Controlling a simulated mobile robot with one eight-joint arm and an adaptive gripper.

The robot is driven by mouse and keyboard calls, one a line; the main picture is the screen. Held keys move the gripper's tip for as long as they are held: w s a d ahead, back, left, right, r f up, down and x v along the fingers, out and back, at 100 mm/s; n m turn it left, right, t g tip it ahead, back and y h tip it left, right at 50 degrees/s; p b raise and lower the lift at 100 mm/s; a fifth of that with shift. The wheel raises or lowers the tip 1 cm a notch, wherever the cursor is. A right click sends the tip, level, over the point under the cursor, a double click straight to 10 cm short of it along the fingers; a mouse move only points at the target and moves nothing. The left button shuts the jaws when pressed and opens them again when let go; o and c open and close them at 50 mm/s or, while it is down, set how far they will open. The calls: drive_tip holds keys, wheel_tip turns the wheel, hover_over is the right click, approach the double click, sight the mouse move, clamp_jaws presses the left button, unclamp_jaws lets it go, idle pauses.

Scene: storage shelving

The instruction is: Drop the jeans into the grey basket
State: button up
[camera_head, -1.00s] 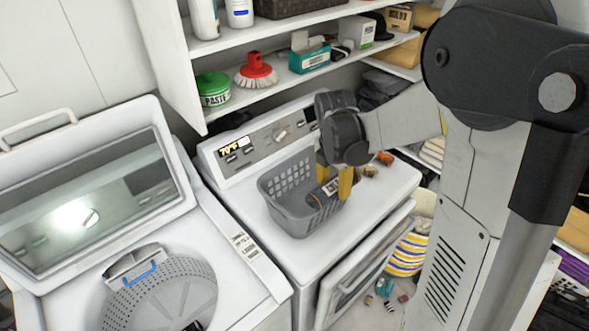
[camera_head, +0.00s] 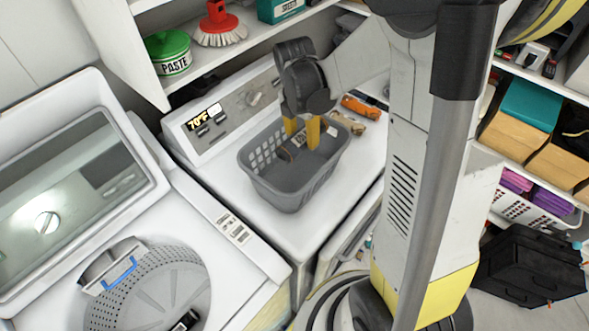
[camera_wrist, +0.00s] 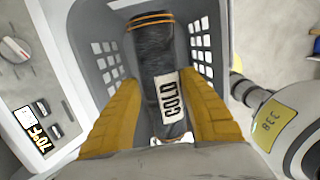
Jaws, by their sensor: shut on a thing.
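The jeans are a dark rolled bundle with orange stripes and a white label reading COLD (camera_wrist: 158,60). In the head view the bundle (camera_head: 285,153) is small and partly hidden by the fingers. My gripper (camera_head: 301,135) points down over the grey basket (camera_head: 290,190), its yellow fingers on either side of the bundle. In the wrist view my gripper (camera_wrist: 163,92) is shut on the jeans, which lie within the outline of the basket (camera_wrist: 88,30). I cannot tell whether the bundle touches the basket floor.
The basket stands on a white machine (camera_head: 235,210) with a control panel behind it. An open washer (camera_head: 200,235) is at the left. An orange item (camera_head: 361,107) lies right of the basket. A shelf with a green paste tub (camera_head: 168,55) is above.

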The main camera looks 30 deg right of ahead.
drive_tip(key=shift+f, duration=0.5)
drive_tip(key=o, duration=1.4)
drive_tip(key=shift+r, duration=0.1)
drive_tip(key=r, duration=0.4)
drive_tip(key=a+r, duration=0.1)
drive_tip(key=r, duration=0.7)
drive_tip(key=shift+s+a, duration=0.15)
drive_tip(key=shift+s, duration=0.1)
drive_tip(key=shift+f, duration=0.1)
